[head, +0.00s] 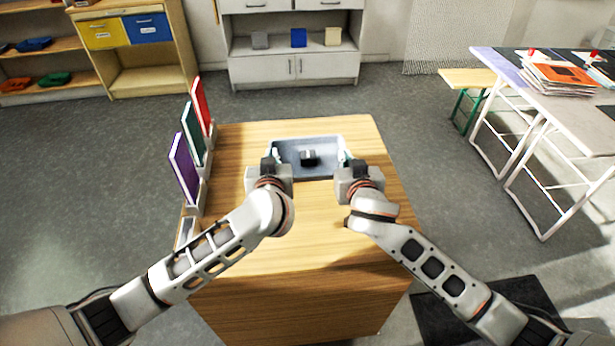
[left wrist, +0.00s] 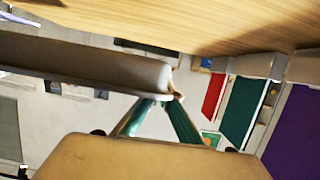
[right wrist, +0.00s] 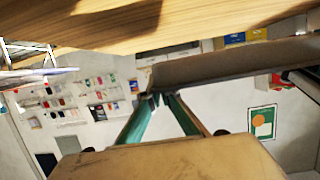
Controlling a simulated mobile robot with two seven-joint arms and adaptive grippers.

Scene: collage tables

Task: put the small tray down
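The small tray (head: 326,147) is grey-blue and shallow, with a small dark object (head: 308,156) inside. It is over the far part of the wooden table. My left gripper (head: 273,156) is shut on its left wall and my right gripper (head: 344,157) on its right wall. In the left wrist view the fingers close on the tray's edge (left wrist: 100,68). In the right wrist view they close on the other edge (right wrist: 235,65). Background shows between the tray and the tabletop in both wrist views, so it is held above the table, looking roughly level.
The wooden table (head: 315,235) is bare in front of the tray. Purple (head: 184,168), green (head: 193,134) and red (head: 201,105) panels stand in holders along its left edge. A white table (head: 585,125) with papers is at the right, and a cabinet (head: 294,68) stands behind.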

